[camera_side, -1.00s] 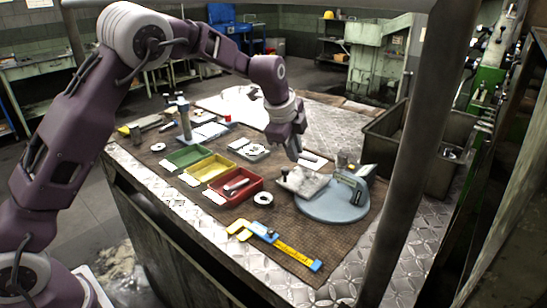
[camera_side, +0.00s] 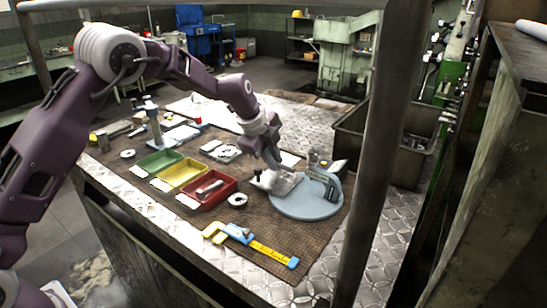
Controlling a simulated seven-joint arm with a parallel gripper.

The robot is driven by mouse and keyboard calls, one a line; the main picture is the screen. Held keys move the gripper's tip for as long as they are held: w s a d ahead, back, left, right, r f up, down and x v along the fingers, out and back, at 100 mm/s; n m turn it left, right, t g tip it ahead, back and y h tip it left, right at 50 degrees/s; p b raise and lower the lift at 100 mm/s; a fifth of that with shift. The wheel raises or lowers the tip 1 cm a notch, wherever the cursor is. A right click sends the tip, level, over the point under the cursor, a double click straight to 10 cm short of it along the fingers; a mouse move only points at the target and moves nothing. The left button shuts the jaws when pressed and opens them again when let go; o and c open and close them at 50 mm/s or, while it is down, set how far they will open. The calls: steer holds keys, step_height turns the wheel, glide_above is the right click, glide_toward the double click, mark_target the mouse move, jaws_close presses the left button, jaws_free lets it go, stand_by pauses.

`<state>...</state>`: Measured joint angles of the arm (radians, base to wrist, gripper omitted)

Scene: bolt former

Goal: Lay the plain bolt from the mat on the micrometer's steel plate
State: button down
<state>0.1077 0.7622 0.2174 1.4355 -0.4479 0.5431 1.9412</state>
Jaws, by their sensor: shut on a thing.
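The micrometer (camera_side: 326,181) stands on a round blue-grey base (camera_side: 305,204) on the brown mat (camera_side: 215,222). Its pale steel plate (camera_side: 282,185) lies at the left of the base. My gripper (camera_side: 274,169) points down right over this plate, its fingertips at or just above it. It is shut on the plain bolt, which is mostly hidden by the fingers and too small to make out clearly. I cannot tell whether the bolt touches the plate.
Green (camera_side: 159,161), yellow (camera_side: 181,174) and red (camera_side: 222,184) trays stand to the left; a grey part lies in the red one. A ring (camera_side: 237,200) and a yellow-blue caliper (camera_side: 252,244) lie in front. A grey post (camera_side: 380,140) crosses the foreground.

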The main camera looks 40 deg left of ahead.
steer(key=shift+f, duration=0.65)
stand_by(0.6)
steer(key=c, duration=1.4)
jaws_free()
steer(key=shift+o, duration=0.2)
steer(key=shift+s, duration=0.1)
steer(key=shift+f, duration=0.1)
steer(key=v, duration=0.7)
steer(key=s+d+r+n+g+h, duration=0.2)
steer(key=s+d+r+n, duration=0.3)
steer(key=s, duration=0.8)
steer(key=s+d+r+n+g+h, duration=0.1)
steer(key=s+r+n+g, duration=0.15)
steer(key=s+n, duration=0.7)
steer(key=s+d+r+n+g+h, duration=0.2)
steer(key=s+d+r+g, duration=0.15)
steer(key=s, duration=1.25)
steer(key=s+a+f+n+t+y, duration=0.1)
steer(key=a+f+t+y, duration=0.1)
steer(key=a+t+y, duration=0.3)
steer(key=a+t, duration=0.3)
steer(key=a, duration=0.1)
steer(key=shift+s+a+f+n+y, duration=0.25)
steer(key=shift+s+a+n+y, duration=0.05)
steer(key=shift+n+y, duration=0.1)
